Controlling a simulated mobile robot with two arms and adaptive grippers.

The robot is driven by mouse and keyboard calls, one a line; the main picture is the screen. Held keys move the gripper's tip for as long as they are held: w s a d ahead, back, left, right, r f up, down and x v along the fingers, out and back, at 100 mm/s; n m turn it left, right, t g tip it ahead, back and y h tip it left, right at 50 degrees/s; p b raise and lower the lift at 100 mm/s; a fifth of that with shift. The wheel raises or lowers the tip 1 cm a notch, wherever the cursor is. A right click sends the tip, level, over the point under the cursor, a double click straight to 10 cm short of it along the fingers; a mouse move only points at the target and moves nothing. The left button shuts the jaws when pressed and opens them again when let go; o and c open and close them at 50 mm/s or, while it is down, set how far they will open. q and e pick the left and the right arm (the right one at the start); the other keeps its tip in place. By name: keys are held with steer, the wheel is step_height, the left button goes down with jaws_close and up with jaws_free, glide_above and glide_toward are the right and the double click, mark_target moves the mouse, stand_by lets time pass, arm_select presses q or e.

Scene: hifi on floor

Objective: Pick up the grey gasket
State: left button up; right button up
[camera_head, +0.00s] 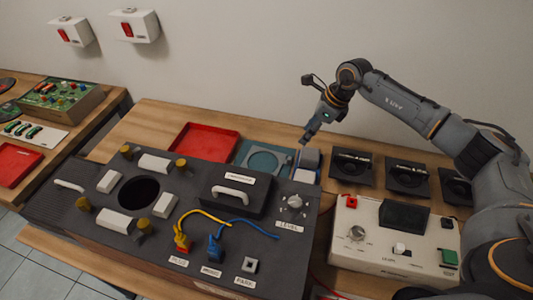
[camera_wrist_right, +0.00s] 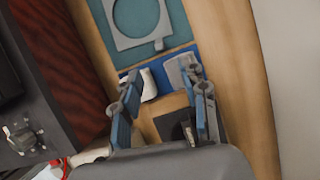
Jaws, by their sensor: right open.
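The grey gasket (camera_wrist_right: 125,43) is a thin flat plate with a large round opening and a small tab. It lies on a teal mat (camera_wrist_right: 181,27) at the top of the right wrist view. In the head view the gasket (camera_head: 286,161) lies on the mat behind the black panel, left of my right gripper (camera_head: 306,138). My right gripper also shows in the wrist view (camera_wrist_right: 165,107); its fingers are apart, with nothing held between them. It is above the bench, apart from the gasket. My left gripper is not in view.
A grey block (camera_wrist_right: 178,72) and a white block (camera_wrist_right: 149,86) lie on a blue mat beside the teal one. A red tray (camera_head: 204,142) is left of the gasket. The black panel (camera_head: 130,235) stands in front. Black sockets (camera_head: 352,166) and a white control box (camera_head: 385,262) are at right.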

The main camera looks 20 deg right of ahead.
steer(key=b, duration=0.5)
glide_above(289, 158)
steer(key=s+d, duration=0.2)
steer(key=f, duration=0.7)
steer(key=shift+w+a, duration=0.15)
steer(key=shift+w, duration=0.05)
steer(key=shift+w+f, duration=0.2)
steer(key=shift+f, duration=0.05)
steer(key=shift+a+f, duration=0.1)
steer(key=shift+f, duration=0.15)
steer(key=b+x, duration=0.3)
steer(key=x, duration=0.1)
steer(key=shift+f, duration=0.45)
steer(key=shift+w, duration=0.1)
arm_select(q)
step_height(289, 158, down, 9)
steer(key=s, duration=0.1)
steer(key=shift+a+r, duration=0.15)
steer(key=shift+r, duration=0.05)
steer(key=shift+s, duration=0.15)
arm_select(e)
steer(key=shift+r, duration=0.1)
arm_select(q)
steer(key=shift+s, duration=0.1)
arm_select(e)
jaws_close()
